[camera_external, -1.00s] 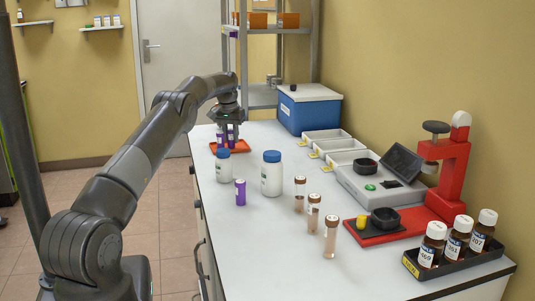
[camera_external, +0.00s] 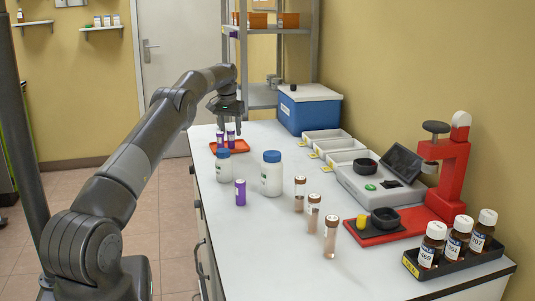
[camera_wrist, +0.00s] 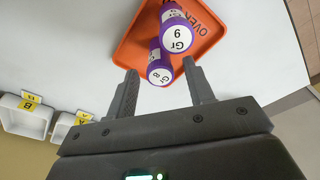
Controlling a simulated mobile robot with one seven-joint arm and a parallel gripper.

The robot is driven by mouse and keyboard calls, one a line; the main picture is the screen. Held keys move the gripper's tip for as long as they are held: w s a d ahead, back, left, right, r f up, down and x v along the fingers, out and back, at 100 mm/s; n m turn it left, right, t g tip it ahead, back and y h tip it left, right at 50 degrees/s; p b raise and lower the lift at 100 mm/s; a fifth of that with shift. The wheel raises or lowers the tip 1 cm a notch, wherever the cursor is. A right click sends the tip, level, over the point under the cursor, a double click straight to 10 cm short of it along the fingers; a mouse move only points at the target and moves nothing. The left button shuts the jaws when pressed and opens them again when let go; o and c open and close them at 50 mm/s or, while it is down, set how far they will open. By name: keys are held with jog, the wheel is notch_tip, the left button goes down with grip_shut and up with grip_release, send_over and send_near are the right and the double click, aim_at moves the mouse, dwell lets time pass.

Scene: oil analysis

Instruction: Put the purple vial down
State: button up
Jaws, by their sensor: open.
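Two purple vials stand side by side on an orange tray (camera_external: 243,147) at the far left of the bench: one vial (camera_external: 220,139) and another (camera_external: 231,136). In the wrist view their white caps read "Gr 9" (camera_wrist: 176,36) and "Gr 8" (camera_wrist: 160,74), with the orange tray (camera_wrist: 205,42) under them. My gripper (camera_external: 229,127) is open and empty just above the vials. In the wrist view, its fingers lie on either side of the "Gr 8" cap. A third purple vial (camera_external: 240,193) stands on the bench nearer the camera.
White bottles with blue caps (camera_external: 271,175) (camera_external: 223,166) stand near the tray. Several brown-tinted vials (camera_external: 314,213) stand mid-bench. White trays (camera_external: 327,142), a blue box (camera_external: 309,112) and a red stand (camera_external: 452,170) line the wall side.

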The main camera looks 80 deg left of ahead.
aim_at(231, 130)
jog(key=shift+s+d+r, duration=0.1)
jog(key=shift+d+r, duration=0.05)
jog(key=shift+r, duration=0.95)
jog(key=shift+s+d+r, duration=0.1)
jog(key=shift+r, duration=1)
jog(key=shift+w, duration=0.1)
